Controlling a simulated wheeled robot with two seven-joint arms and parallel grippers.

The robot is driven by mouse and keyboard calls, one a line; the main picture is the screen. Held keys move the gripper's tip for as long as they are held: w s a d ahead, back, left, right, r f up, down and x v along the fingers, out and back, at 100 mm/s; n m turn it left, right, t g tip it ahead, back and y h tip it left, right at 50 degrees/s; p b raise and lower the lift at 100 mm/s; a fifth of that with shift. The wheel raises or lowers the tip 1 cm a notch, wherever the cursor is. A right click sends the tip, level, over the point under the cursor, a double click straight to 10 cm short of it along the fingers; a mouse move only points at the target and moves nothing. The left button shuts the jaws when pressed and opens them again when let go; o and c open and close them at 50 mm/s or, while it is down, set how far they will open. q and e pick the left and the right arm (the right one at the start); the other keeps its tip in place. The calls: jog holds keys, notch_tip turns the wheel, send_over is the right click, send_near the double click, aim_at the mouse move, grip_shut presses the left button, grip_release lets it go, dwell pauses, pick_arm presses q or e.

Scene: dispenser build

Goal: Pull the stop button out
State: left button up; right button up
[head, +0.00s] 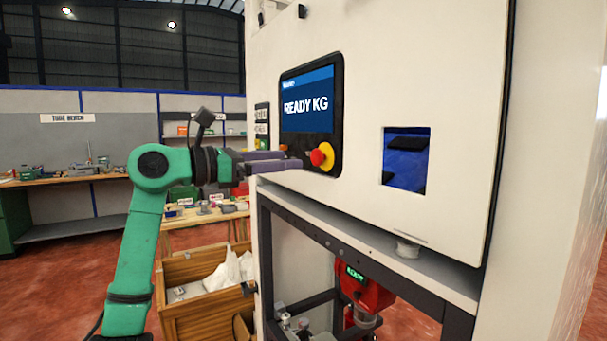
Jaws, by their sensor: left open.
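The red stop button (317,158) sits on its yellow surround (328,156) at the lower right of the black control panel on the white dispenser cabinet (370,90). The panel's blue screen (306,105) reads "READY KG". My left gripper (300,160) points right, with its fingertips just left of the button. Its fingers are open, one above the other in the picture. I cannot tell whether a fingertip touches the button. My right gripper is not in view.
A square opening (406,160) with a blue inside is right of the panel. Below are a dark frame and a red device (364,290). A wooden crate (205,290) with white bags stands at the lower left. A workbench (70,178) is behind.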

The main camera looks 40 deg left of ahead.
pick_arm(q)
jog(key=b+v, duration=0.2)
jog(key=v, duration=0.6)
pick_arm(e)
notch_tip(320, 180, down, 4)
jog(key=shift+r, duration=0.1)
